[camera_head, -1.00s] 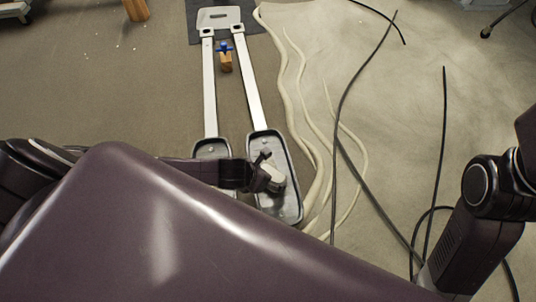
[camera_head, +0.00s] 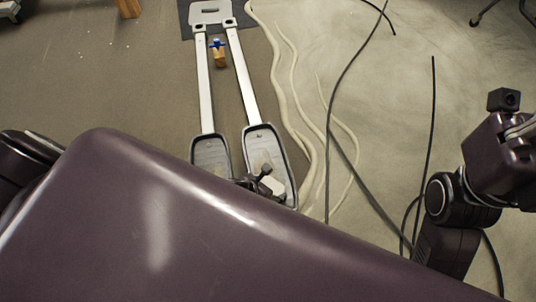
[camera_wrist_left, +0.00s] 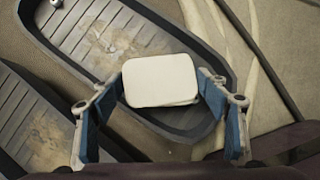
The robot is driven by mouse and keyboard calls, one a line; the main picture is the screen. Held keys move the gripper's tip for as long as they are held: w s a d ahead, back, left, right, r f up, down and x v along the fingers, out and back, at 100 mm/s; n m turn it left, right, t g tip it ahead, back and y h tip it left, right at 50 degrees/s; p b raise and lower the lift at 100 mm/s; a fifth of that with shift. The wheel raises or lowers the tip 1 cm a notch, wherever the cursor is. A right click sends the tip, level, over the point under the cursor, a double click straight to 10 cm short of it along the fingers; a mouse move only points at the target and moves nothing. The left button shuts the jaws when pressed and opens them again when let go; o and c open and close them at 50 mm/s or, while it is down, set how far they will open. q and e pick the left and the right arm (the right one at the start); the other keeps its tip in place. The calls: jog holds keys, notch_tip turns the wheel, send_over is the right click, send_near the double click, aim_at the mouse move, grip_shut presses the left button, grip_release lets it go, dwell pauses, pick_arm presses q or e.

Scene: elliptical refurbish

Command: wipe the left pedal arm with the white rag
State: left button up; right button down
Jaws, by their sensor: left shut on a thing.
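The left pedal arm (camera_head: 205,85) is a long white bar running from the far white crossbar to the left grey pedal (camera_head: 211,152). My left gripper (camera_wrist_left: 160,92) is shut on the white rag (camera_wrist_left: 160,80), a folded pad between its blue-lined fingers. The rag also shows in the head view (camera_head: 272,186), at the near end of the right grey pedal (camera_head: 281,162), to the right of the left pedal arm. I cannot tell whether the rag touches the pedal. My body hides most of the left arm. My right arm shows at the right, its gripper out of view.
The right pedal arm (camera_head: 242,75) runs beside the left one. A small wooden block with a blue top (camera_head: 219,57) stands between them. Open floor (camera_head: 120,90) lies left.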

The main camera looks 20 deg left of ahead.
aim_at(267, 179)
pick_arm(q)
jog(key=shift+s+d+f, duration=0.1)
jog(key=shift+s+d, duration=0.05)
jog(key=shift+s, duration=0.3)
jog(key=shift+p, duration=0.5)
jog(key=shift+w+a+p, duration=0.35)
jog(key=shift+w+a, duration=0.3)
jog(key=shift+w, duration=0.2)
jog(key=shift+w+a+p, duration=0.35)
jog(key=shift+w+a, duration=0.25)
jog(key=shift+w, duration=0.2)
jog(key=shift+c, duration=0.6)
